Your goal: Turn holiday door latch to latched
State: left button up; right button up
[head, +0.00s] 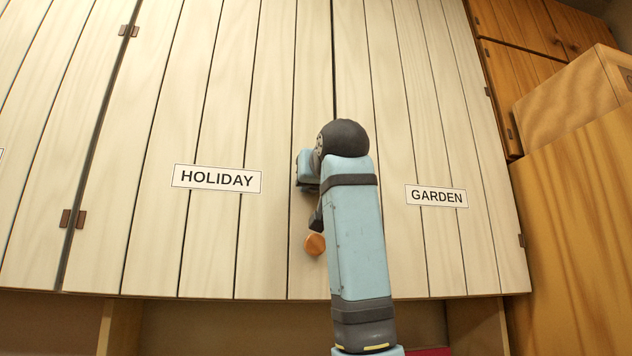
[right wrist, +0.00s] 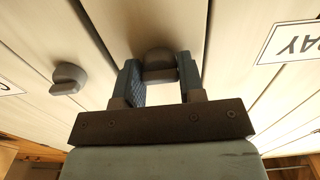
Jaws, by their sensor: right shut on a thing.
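The holiday door (head: 215,120) is a pale planked door with a HOLIDAY label (head: 217,179), and it looks closed. Its latch (right wrist: 157,54) is a small grey knob on the planks in the right wrist view. My right gripper (right wrist: 160,72) is shut on this latch, with one blue finger on each side of it. In the head view my own right arm hides the latch and most of the gripper. I cannot tell the latch's turn position. My left gripper is in neither view.
The garden door (head: 430,120), with a GARDEN label (head: 436,196), adjoins on the right. A second grey latch (right wrist: 68,78) shows in the right wrist view. A round wooden knob (head: 314,244) sits low by my arm. A wooden cabinet (head: 575,200) stands at the right.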

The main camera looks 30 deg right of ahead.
dwell(0.3)
jog(key=o, duration=0.9)
pick_arm(q)
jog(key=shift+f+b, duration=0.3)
jog(key=shift+b, duration=0.55)
pick_arm(e)
jog(key=v, duration=1.3)
jog(key=shift+s+a, duration=0.15)
jog(key=shift+s, duration=0.25)
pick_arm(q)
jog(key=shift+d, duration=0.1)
